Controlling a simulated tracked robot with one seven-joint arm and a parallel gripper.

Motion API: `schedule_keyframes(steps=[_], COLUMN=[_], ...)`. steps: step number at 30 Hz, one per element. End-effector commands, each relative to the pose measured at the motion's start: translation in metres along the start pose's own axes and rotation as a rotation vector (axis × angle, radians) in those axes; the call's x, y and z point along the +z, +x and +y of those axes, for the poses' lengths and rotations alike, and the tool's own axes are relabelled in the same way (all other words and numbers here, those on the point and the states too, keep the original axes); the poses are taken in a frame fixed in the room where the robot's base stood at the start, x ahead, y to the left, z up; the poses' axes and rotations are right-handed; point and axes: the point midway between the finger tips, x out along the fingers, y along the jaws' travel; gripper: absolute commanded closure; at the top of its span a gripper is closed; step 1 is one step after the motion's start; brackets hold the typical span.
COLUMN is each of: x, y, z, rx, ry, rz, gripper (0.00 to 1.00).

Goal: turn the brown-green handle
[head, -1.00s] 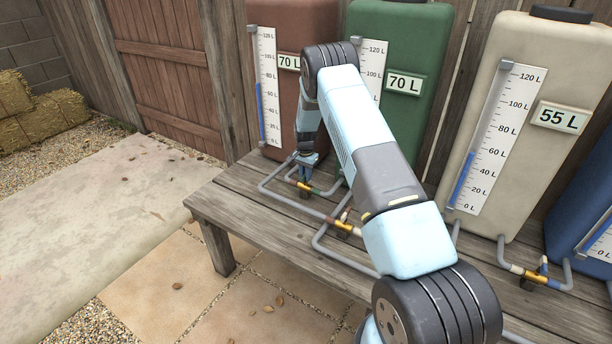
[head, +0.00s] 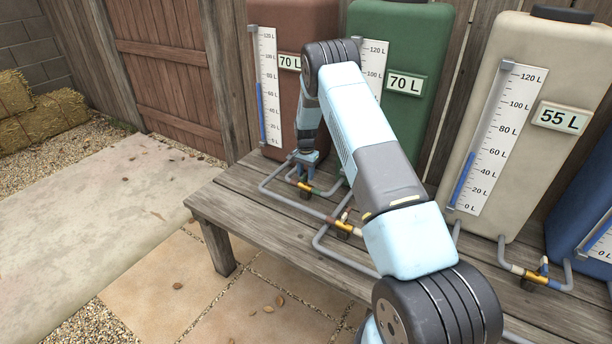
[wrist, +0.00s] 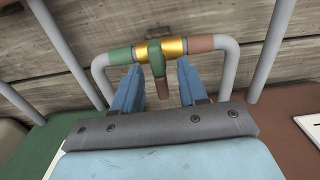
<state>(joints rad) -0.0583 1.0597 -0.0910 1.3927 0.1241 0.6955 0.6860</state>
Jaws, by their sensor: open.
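The brown-green handle (wrist: 158,70) shows in the wrist view. It is green near the gold valve body (wrist: 174,47) and brown at its free end, and it points down the picture. My gripper (wrist: 158,82) is open, with one blue finger on each side of the handle. Gaps show between the handle and both fingers. The valve has a green collar on its left and a brown one on its right. In the head view my gripper (head: 305,172) is over the valve in front of the brown tank (head: 293,25); the handle is mostly hidden there.
A green tank (head: 430,40), a cream tank (head: 540,80) and a blue tank (head: 590,200) stand along the wooden bench (head: 260,225). Other valves with grey pipes (head: 322,240) lie in front of them. Paving left of the bench is open.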

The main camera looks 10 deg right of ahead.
Motion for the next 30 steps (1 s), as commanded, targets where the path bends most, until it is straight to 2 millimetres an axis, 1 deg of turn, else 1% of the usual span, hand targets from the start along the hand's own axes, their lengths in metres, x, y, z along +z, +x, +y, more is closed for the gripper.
schedule_keyframes(steps=[1, 12, 16, 22, 30], x=[0.000, -0.001, -0.001, -0.001, -0.001], y=[-0.009, -0.081, -0.102, -0.121, -0.126], z=[-0.001, -0.001, -0.001, -0.001, -0.001], rx=[-0.002, -0.003, -0.002, -0.001, -0.001], ry=[0.000, -0.001, 0.000, 0.000, 0.000], rz=[0.002, 0.003, 0.003, 0.002, 0.001], gripper=[0.58, 0.58, 0.58, 0.58, 0.58])
